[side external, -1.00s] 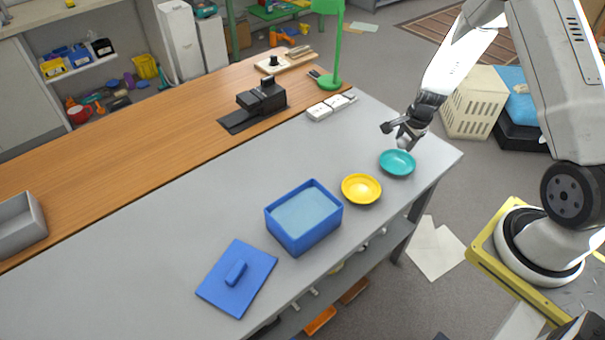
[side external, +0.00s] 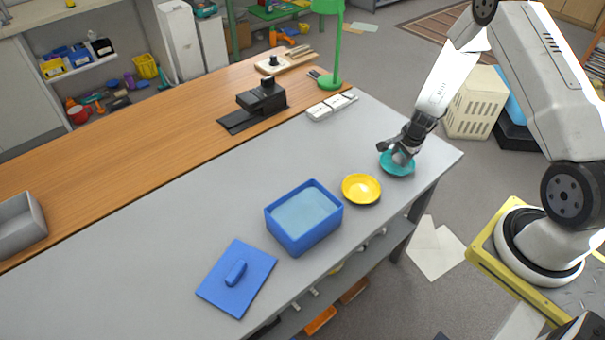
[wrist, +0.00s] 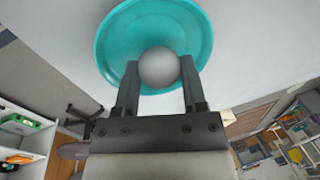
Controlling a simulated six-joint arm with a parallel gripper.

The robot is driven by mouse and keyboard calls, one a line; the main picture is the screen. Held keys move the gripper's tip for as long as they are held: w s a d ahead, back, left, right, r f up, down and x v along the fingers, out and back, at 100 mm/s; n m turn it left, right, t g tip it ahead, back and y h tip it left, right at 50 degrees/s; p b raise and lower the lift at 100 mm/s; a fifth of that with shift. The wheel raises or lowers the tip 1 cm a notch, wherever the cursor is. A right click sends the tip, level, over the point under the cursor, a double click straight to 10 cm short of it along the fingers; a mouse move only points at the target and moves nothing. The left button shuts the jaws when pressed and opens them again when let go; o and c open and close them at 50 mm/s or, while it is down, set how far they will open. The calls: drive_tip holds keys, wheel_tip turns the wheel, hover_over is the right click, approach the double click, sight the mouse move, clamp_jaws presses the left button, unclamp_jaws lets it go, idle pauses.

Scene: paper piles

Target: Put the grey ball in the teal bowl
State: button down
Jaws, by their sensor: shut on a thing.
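The grey ball (wrist: 159,68) is between the two fingers of my gripper (wrist: 159,80) in the wrist view, and the fingers are shut on it. The teal bowl (wrist: 120,40) is right behind the ball in that view. In the side view my gripper (side external: 397,156) is low over the teal bowl (side external: 398,170), and the ball shows small and partly hidden at the fingertips. I cannot tell whether the ball touches the bowl's bottom.
A yellow bowl (side external: 361,189) sits just left of the teal bowl. Further left are a blue box (side external: 290,233) and a blue lid (side external: 222,290). A white power strip (side external: 331,106) lies toward the back. The table's right edge is near the teal bowl.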

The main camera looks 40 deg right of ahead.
sight(401, 155)
drive_tip(key=shift+c, duration=0.3)
unclamp_jaws()
drive_tip(key=shift+r, duration=0.1)
drive_tip(key=shift+r, duration=3.4)
